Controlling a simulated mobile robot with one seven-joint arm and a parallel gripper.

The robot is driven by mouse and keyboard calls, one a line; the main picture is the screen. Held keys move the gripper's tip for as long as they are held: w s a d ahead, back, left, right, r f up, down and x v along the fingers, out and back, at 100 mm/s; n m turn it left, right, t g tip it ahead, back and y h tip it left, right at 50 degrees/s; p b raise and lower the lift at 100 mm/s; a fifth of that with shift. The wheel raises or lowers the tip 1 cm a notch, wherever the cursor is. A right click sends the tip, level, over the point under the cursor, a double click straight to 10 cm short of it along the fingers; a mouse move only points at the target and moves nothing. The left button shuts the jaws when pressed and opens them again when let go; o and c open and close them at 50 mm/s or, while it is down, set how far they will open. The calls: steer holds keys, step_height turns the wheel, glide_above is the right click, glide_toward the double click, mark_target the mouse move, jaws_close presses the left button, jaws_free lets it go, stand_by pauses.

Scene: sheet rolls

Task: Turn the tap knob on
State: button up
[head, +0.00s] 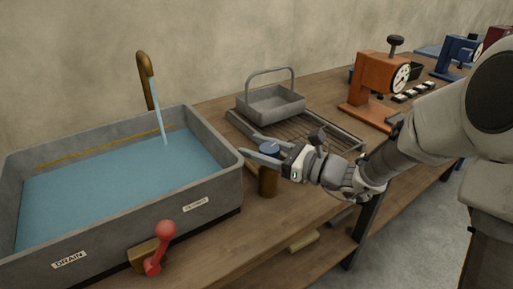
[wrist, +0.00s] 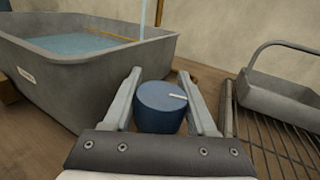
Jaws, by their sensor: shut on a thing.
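The tap knob is a blue round cap with a white mark (wrist: 162,106). In the head view the knob (head: 270,149) sits on top of a short brown post at the right side of the sink. My gripper (head: 262,152) is around the knob from the right. In the wrist view its two fingers (wrist: 166,98) stand on either side of the knob, shut on it. The brown spout (head: 146,75) rises behind the sink, and a stream of water (head: 160,118) runs from it into the grey sink (head: 215,195), which holds blue water.
A red lever (head: 160,248) is on the sink's front by a DRAIN label. A grey basket with a handle (head: 270,103) stands on a slatted rack (head: 325,135) behind my gripper. An orange device with a dial (head: 374,85) stands farther right. Bare wood lies in front of the post.

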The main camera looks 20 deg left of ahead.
steer(key=shift+w+d+m+t+h+b, duration=0.15)
steer(key=shift+m+t+h+b, duration=0.3)
steer(key=shift+m+t, duration=0.5)
steer(key=shift+w+a+m+t+h+b, duration=0.15)
steer(key=shift+m+t+h+b, duration=0.3)
steer(key=shift+t, duration=0.8)
steer(key=shift+w+d, duration=0.1)
steer(key=shift+d, duration=0.05)
steer(key=o, duration=1.4)
steer(key=shift+c, duration=0.2)
steer(key=shift+d, duration=0.1)
